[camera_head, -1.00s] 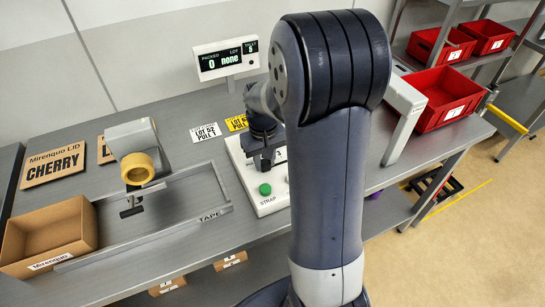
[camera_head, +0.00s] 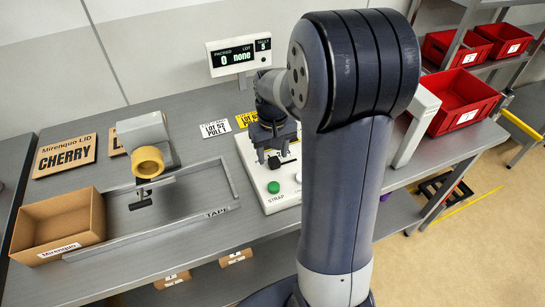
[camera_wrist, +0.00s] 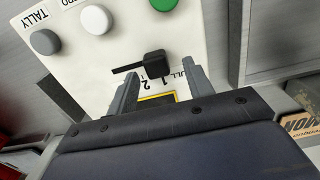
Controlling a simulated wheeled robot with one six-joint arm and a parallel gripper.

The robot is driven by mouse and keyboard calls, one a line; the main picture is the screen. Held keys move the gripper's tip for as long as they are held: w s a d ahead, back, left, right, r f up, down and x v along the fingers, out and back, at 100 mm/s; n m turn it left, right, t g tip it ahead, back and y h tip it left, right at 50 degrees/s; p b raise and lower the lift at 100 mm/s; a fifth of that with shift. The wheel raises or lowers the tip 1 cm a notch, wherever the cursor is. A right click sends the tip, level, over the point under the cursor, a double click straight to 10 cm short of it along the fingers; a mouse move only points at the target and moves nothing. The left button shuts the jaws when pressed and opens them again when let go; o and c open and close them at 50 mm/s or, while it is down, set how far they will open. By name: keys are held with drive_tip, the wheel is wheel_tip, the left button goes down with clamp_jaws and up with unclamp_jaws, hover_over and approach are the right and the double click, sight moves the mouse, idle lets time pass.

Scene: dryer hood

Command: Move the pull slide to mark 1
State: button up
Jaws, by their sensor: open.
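The pull slide (camera_wrist: 155,64) is a black knob at one end of a dark slot on a white panel (camera_wrist: 100,60). The numerals 1 and 2 are printed beside it, on the side toward my gripper; I cannot tell which mark it lines up with. In the wrist view my gripper (camera_wrist: 160,84) is open, its two grey fingers apart on either side of the knob's line. The knob shows between and just past the fingertips, with no visible contact. In the head view my gripper (camera_head: 272,148) is above the panel, and the dark knob (camera_head: 275,163) shows below it.
A green button (camera_head: 273,187) labelled STRAP is near the slide; white and grey buttons share the panel. A tape dispenser (camera_head: 147,160), cardboard box (camera_head: 58,222) and CHERRY lid (camera_head: 65,156) are left. Red bins (camera_head: 462,103) are right. A counter display (camera_head: 239,57) stands behind.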

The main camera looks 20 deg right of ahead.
sight(273, 160)
wheel_tip(273, 160, up, 8)
drive_tip(key=shift+r, duration=0.25)
wheel_tip(273, 160, down, 10)
drive_tip(key=shift+f, duration=0.2)
drive_tip(key=shift+d+f, duration=0.1)
drive_tip(key=shift+f, duration=0.2)
drive_tip(key=shift+d+r, duration=0.1)
drive_tip(key=shift+d, duration=0.4)
